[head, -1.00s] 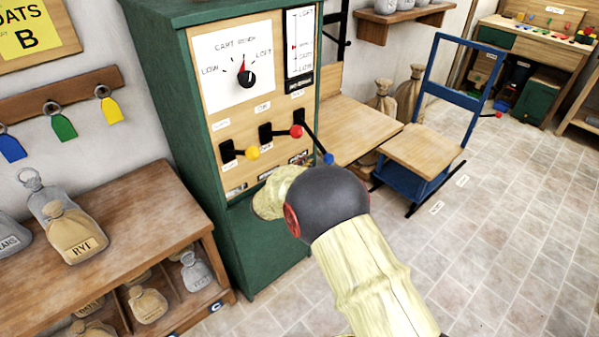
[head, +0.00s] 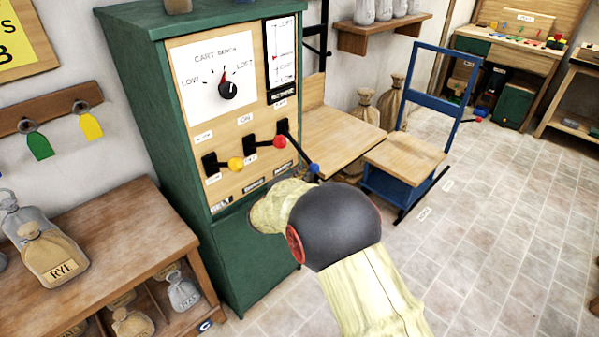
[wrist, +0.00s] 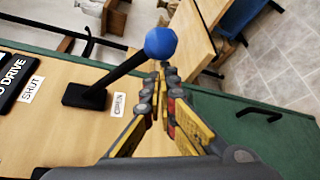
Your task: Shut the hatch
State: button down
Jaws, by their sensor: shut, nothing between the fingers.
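A lever with a blue knob (wrist: 161,42) rises from a black slot plate on a wooden panel in the wrist view. It stands between a SHUT label (wrist: 33,88) and an OPEN label (wrist: 118,103), leaning toward the OPEN side. The blue knob (head: 314,168) also shows in the head view, low on the panel's right. My gripper (wrist: 163,78) is shut and empty, its fingertips close to the knob; I cannot tell whether they touch. I cannot make out a hatch itself.
The green cabinet (head: 150,110) carries a dial (head: 228,88) and levers with yellow (head: 236,164) and red (head: 279,142) knobs beside the blue one. A shelf bench with sacks stands left.

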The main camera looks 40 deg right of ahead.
aim_at(308, 162)
jog(key=shift+r+p, duration=0.15)
jog(key=shift+p, duration=0.15)
jog(key=shift+s+r+n+p, duration=0.25)
jog(key=shift+n+p, duration=0.25)
jog(key=shift+p, duration=0.4)
jog(key=shift+s+r+g+p, duration=0.1)
jog(key=shift+r+g+p, duration=0.15)
jog(key=shift+p, duration=0.25)
jog(key=r+p, duration=0.1)
jog(key=p, duration=0.1)
jog(key=s+r+n+g+p, duration=0.1)
jog(key=shift+s+d+r+y+p, duration=0.1)
jog(key=shift+s+r+y+p, duration=0.1)
jog(key=shift+y+p, duration=0.15)
jog(key=shift+s+r+n+g+p, duration=0.1)
jog(key=shift+s+r+n+p, duration=0.15)
jog(key=shift+r+p, duration=0.3)
jog(key=shift+s+r+n+g+p, duration=0.1)
jog(key=shift+s+r+n+p, duration=0.1)
jog(key=shift+r+p, duration=0.35)
jog(key=shift+s+r+n+g+p, duration=0.15)
jog(key=shift+r+n+p, duration=0.15)
jog(key=shift+r, duration=0.5)
